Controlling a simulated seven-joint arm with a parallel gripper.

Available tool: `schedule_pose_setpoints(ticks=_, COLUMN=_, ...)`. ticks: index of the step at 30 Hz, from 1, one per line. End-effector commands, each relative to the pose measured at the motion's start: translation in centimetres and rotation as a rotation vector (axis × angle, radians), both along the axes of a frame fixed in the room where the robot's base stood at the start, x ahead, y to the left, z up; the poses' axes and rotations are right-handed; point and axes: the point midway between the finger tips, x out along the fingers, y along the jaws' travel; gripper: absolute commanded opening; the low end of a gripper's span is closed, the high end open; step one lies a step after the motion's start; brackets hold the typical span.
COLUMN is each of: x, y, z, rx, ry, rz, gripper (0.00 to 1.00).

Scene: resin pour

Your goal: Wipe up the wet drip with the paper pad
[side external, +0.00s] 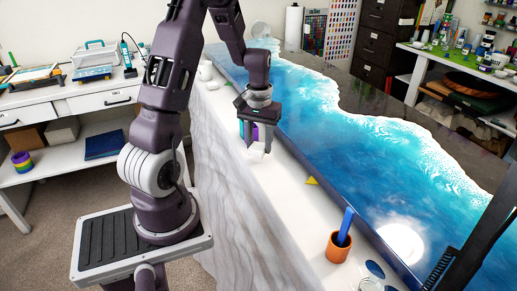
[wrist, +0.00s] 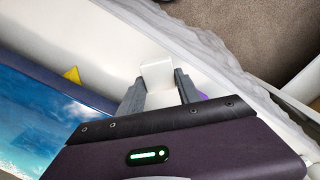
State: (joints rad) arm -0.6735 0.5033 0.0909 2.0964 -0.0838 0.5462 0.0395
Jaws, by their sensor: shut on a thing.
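My gripper (side external: 259,147) points down over the white ledge beside the blue resin piece. It is shut on the white paper pad (side external: 255,156), which sticks out below the fingers. In the wrist view, the pad (wrist: 157,74) sits between the two grey fingers of my gripper (wrist: 158,86). The pad is low at the ledge; I cannot tell whether it touches the surface. I cannot make out the wet drip in either view; it may be hidden or too faint on the white surface.
The blue resin piece (side external: 350,150) runs along the ledge (side external: 288,200). A yellow triangle (side external: 312,181) lies at its edge. An orange cup (side external: 338,247) with a blue tool stands nearer the camera. Green and purple things show behind my gripper. The ledge between gripper and cup is mostly clear.

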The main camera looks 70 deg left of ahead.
Motion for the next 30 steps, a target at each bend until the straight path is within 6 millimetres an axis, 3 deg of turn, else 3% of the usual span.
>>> schedule_pose_setpoints(ticks=15, x=0.0, y=0.0, z=4.4, rx=0.001, ry=-0.001, rz=0.0, gripper=0.03)
schedule_pose_setpoints(ticks=30, x=0.0, y=0.0, z=4.7, rx=0.001, ry=-0.001, rz=0.0, gripper=0.03)
